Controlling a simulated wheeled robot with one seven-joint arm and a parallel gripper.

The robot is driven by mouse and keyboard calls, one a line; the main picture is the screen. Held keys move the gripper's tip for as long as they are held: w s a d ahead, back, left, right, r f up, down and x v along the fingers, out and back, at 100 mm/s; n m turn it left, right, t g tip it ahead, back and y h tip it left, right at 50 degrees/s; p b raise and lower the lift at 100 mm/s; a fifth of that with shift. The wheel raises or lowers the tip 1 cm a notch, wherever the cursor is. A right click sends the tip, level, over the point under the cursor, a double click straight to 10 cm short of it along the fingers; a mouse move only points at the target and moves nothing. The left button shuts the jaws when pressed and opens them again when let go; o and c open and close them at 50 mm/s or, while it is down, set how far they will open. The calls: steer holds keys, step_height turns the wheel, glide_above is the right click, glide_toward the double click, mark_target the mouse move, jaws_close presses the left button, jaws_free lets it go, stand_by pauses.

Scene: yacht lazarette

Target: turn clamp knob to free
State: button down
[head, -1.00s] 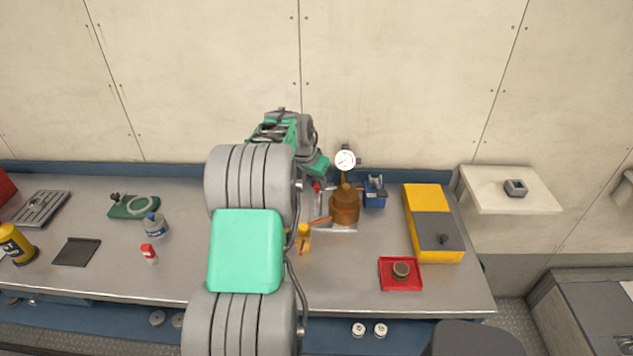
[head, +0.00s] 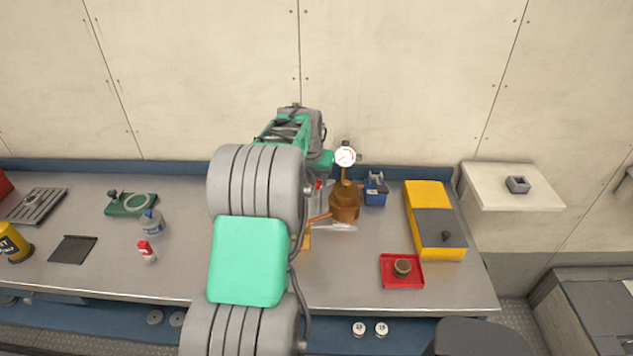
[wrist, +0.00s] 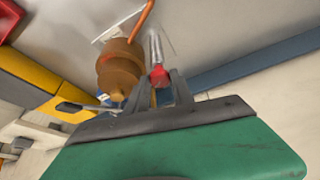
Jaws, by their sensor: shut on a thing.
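A brown, bronze-coloured body (head: 345,204) stands on the bench with a white-faced dial gauge (head: 345,156) above it. The brown body also shows in the wrist view (wrist: 120,70). My gripper (wrist: 160,88) reaches down beside it, its dark fingers shut on a small part, which I take to be the clamp knob. The fingers hide most of that part. A red end on a silver cylinder (wrist: 158,77) shows between or just beyond the fingertips. In the head view my arm hides the fingers; the red end (head: 318,184) shows left of the brown body.
A small blue holder (head: 375,196) stands close right of the brown body. A yellow and grey box (head: 416,220) and a red tray (head: 388,282) are further right. A red-capped bottle (head: 147,254) stands left. The wall is close behind.

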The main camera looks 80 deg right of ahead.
steer(key=n, duration=0.1)
steer(key=n+t+b, duration=0.1)
steer(key=n, duration=0.1)
steer(key=shift+s+n, duration=0.2)
steer(key=shift+n, duration=0.1)
steer(key=n+t, duration=0.1)
steer(key=n, duration=0.1)
steer(key=shift+s+d+n+y+b, duration=0.1)
steer(key=shift+n+y+b, duration=0.2)
steer(key=shift+n, duration=0.1)
steer(key=n+t+p, duration=0.1)
steer(key=n, duration=0.2)
steer(key=shift+r+y, duration=0.15)
steer(key=shift+y, duration=0.25)
steer(key=shift+s+d+n+t+y+p, duration=0.15)
steer(key=shift+n+t+y+p, duration=0.3)
steer(key=shift+n, duration=0.85)
steer(key=c, duration=1.1)
jaws_free()
steer(key=v, duration=0.7)
steer(key=shift+s+r, duration=0.15)
steer(key=shift+r, duration=0.1)
